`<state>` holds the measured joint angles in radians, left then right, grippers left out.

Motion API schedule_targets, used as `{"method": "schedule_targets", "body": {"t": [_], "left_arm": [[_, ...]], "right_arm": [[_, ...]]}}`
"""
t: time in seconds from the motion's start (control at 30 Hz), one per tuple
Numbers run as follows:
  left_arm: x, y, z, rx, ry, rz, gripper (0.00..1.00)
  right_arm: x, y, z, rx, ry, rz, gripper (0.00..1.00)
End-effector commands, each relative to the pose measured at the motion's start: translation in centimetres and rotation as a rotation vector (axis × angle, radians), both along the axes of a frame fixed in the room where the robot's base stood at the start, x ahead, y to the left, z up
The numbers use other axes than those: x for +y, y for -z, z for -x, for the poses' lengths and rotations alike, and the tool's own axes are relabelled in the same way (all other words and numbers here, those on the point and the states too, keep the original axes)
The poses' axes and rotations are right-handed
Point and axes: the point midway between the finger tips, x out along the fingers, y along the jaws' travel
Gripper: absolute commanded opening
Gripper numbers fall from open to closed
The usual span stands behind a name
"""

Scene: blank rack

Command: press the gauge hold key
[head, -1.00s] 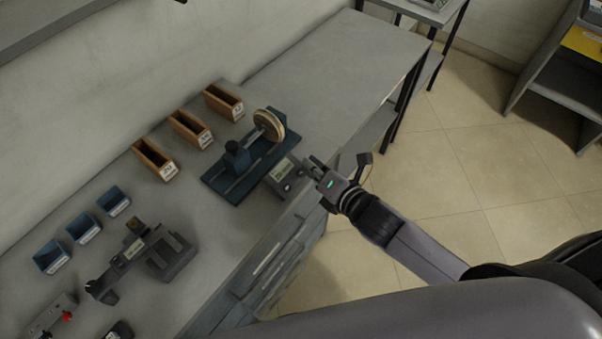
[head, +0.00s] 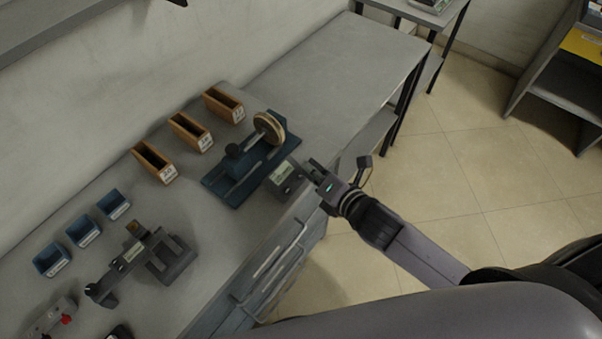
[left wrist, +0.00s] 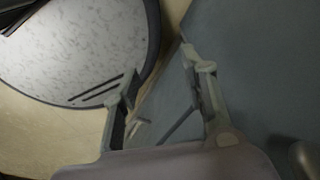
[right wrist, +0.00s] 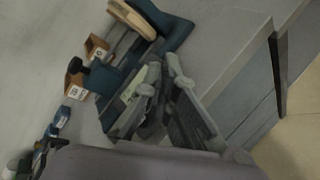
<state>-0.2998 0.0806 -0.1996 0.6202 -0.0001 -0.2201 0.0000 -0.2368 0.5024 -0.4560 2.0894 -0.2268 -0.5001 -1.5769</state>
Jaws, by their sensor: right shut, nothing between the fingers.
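A small grey box with a pale display (head: 283,174) sits at the bench's front edge, against a blue fixture (head: 225,182) carrying a round tan-rimmed disc (head: 268,128). Its keys are too small to tell apart. My right gripper (head: 313,168) is shut and empty just right of this box, apart from it in the head view. In the right wrist view its fingers (right wrist: 163,72) partly cover the box, whose display (right wrist: 132,98) shows beside them. My left gripper (left wrist: 161,68) shows only in the left wrist view, with its fingers apart and nothing between them.
Several orange bins (head: 190,132) and blue bins (head: 83,231) line the back of the bench. A dark grey device with a small display (head: 133,251) stands at the left. The bench's far end (head: 345,65) is clear. Drawer handles (head: 275,275) stick out from the front.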

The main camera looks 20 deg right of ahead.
Motion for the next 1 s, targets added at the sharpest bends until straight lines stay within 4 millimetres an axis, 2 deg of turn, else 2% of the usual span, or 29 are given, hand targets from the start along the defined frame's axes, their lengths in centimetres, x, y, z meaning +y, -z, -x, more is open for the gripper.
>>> {"method": "schedule_targets", "body": {"t": [1.0], "left_arm": [[-0.06, 0.05, 0.01, 0.000, 0.000, 0.001, 0.40]], "right_arm": [[0.22, 0.77, -0.29, 0.000, 0.000, 0.000, 0.00]]}}
